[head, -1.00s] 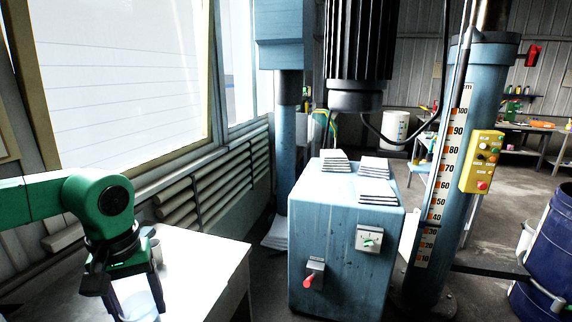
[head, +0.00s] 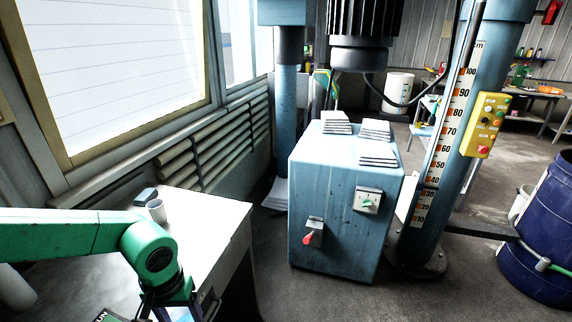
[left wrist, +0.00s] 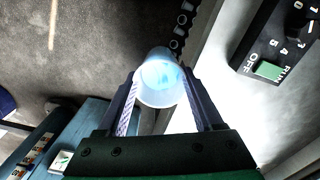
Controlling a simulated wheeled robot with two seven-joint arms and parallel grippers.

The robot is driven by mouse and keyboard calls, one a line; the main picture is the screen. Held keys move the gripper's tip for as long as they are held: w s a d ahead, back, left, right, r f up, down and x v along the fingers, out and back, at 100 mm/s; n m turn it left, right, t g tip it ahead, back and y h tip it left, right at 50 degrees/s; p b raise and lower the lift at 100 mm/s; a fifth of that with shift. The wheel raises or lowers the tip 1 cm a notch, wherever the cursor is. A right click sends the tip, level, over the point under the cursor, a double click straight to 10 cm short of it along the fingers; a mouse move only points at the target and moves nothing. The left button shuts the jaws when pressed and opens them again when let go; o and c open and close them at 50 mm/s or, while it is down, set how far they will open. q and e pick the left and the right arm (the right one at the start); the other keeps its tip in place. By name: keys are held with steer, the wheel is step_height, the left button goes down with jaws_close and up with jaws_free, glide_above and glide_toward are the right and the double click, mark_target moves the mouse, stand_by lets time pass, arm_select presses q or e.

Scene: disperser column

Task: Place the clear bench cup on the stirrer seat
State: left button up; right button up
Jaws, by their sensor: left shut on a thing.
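My left gripper (left wrist: 161,84) is shut on the clear bench cup (left wrist: 159,76), which has a bluish tint and sits between the two fingers in the left wrist view. In the head view my left gripper (head: 188,308) is at the bottom edge, over the front of the pale table, and the cup in it cannot be made out. A dark panel of the stirrer (left wrist: 272,48), with a dial and a green RUN/OFF switch, is at the upper right of the left wrist view, apart from the cup. Its seat cannot be made out. My right gripper is out of view.
A grey cup (head: 156,211) and a small dark box (head: 146,196) stand at the back of the table (head: 212,222). A blue machine housing (head: 335,215) with a red-handled switch stands to the right, across a gap. A blue drum (head: 545,235) stands far right.

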arm_select(q)
steer(key=s+a+n, duration=0.3)
steer(key=a+n, duration=0.1)
steer(key=a, duration=0.8)
steer(key=w+d+f+m, duration=0.15)
steer(key=d+m, duration=0.35)
steer(key=d, duration=1.1)
step_height(320, 180, down, 14)
steer(key=b, duration=1)
steer(key=shift+w+r, duration=0.15)
steer(key=shift+w, duration=0.25)
